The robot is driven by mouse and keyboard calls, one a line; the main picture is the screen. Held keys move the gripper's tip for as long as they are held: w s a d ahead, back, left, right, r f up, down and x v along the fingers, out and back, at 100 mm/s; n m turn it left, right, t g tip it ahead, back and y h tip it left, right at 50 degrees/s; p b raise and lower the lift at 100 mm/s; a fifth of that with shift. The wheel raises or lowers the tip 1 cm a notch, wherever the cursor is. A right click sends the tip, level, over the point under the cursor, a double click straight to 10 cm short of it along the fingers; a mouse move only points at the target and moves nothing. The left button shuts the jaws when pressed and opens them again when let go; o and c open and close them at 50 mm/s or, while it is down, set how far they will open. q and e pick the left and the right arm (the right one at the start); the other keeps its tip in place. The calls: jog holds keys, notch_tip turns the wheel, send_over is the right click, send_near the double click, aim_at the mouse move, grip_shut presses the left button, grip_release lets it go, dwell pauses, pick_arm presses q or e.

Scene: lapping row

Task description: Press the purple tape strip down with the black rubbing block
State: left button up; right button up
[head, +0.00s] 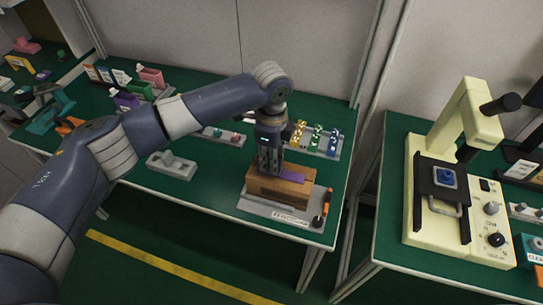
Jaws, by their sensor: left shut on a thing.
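My left gripper (268,165) points down over a brown wooden block (278,190) on a grey base plate (262,209). The gripper is shut on a dark thing, which looks like the black rubbing block; the fingers hide most of it. A purple tape strip (291,178) lies on top of the wooden block, running right from beside the fingertips. Its left part is hidden behind the gripper. I cannot tell whether the rubbing block touches the strip. My right gripper is not in view.
A grey fixture with a handle (172,165) stands left on the green bench. Coloured ribbon spools (317,137) stand behind the gripper. Bare green bench top lies left of the base plate.

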pick_arm(q)
jog(key=shift+f, duration=0.15)
dwell(0.4)
jog(key=shift+f, duration=0.4)
jog(key=shift+s+f+p, duration=0.2)
jog(key=shift+p, duration=0.1)
dwell(2.2)
notch_tip(320, 180, up, 2)
jog(key=shift+w+r+p, duration=0.1)
jog(key=shift+w+p, duration=0.05)
jog(key=shift+p, duration=1)
notch_tip(320, 180, up, 5)
jog(key=p, duration=0.5)
jog(key=shift+r, duration=0.15)
